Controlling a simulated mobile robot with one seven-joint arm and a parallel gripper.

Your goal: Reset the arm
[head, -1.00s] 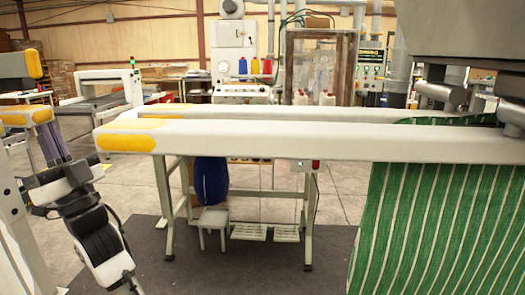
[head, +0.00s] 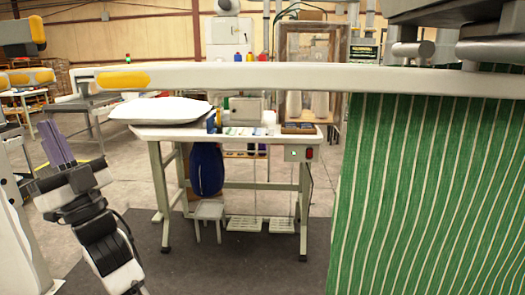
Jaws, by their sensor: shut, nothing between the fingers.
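My gripper (head: 52,124) points up at the left of the head view. Its purple fingers are shut and hold nothing. My dark and white arm (head: 100,235) rises toward it from the lower left. The gripper is in open air, left of the work table and apart from it.
A white pillow (head: 160,109) lies on the work table (head: 150,133), with small items to its right. A long white beam with a yellow end (head: 123,80) runs above the table. Green striped fabric (head: 430,200) hangs at right. A stool (head: 209,212) stands below the table.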

